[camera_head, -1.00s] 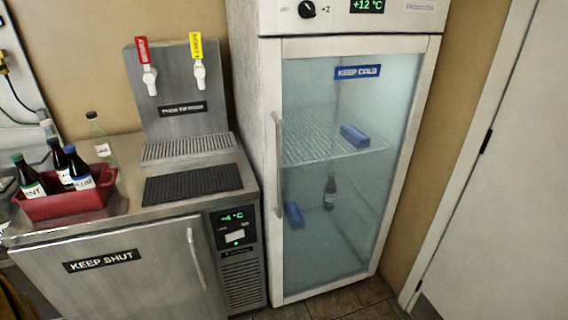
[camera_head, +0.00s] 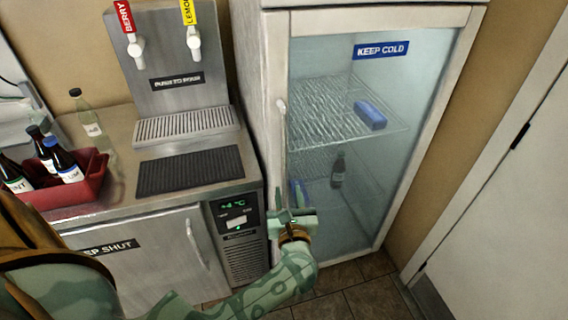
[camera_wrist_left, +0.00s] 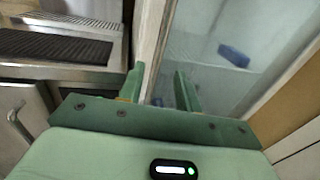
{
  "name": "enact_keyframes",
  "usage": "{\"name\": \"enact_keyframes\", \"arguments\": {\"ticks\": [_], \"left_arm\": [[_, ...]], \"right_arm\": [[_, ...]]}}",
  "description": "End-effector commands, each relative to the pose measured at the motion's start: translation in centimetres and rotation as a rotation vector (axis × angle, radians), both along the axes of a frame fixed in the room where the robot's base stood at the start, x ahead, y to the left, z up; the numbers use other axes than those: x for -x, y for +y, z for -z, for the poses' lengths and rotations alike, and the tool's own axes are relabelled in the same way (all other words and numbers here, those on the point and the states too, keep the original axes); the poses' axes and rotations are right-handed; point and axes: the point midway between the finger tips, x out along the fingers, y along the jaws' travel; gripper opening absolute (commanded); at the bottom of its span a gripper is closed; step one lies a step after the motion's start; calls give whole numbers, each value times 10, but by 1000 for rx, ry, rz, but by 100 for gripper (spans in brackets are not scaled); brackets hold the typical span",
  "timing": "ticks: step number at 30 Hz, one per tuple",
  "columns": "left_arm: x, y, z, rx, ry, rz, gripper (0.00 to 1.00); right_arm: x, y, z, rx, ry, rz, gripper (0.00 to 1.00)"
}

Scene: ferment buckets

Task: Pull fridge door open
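The fridge (camera_head: 470,15) stands right of the counter, its glass door (camera_head: 390,170) closed and marked "KEEP COLD". Its pale vertical handle (camera_head: 282,140) is on the door's left edge. My left gripper (camera_head: 292,197) is at the lower end of the handle, in front of the door. In the left wrist view the gripper (camera_wrist_left: 158,85) is open, its two green fingers apart, with a pale strip of door edge or handle (camera_wrist_left: 151,60) between and beyond them. I cannot tell whether the fingers touch the handle. My right gripper is not in view.
Left of the fridge is a steel counter (camera_head: 95,190) with a drip mat (camera_head: 190,170), a tap tower (camera_head: 170,60) and a red crate (camera_head: 90,185) of bottles. A "KEEP SHUT" cabinet door (camera_head: 150,245) is below. A wall door (camera_head: 510,220) stands at right. Floor (camera_head: 350,295) shows in front.

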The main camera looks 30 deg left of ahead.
Motion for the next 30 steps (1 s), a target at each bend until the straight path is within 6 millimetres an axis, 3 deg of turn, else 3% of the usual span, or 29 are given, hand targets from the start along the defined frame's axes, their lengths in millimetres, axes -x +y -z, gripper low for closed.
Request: {"name": "enact_keyframes", "arguments": {"ticks": [6, 12, 18, 26, 30], "left_arm": [[-45, 36, -1, -7, -1, 0, 34], [-73, 58, 0, -7, 1, 0, 34], [-85, 67, 0, -5, 2, 1, 34], [-85, 67, 0, -5, 2, 1, 34], [-85, 67, 0, -5, 2, 1, 0]], "right_arm": [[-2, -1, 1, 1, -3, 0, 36], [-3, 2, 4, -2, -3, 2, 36], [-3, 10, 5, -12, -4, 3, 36], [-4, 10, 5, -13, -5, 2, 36], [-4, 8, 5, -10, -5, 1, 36]]}}
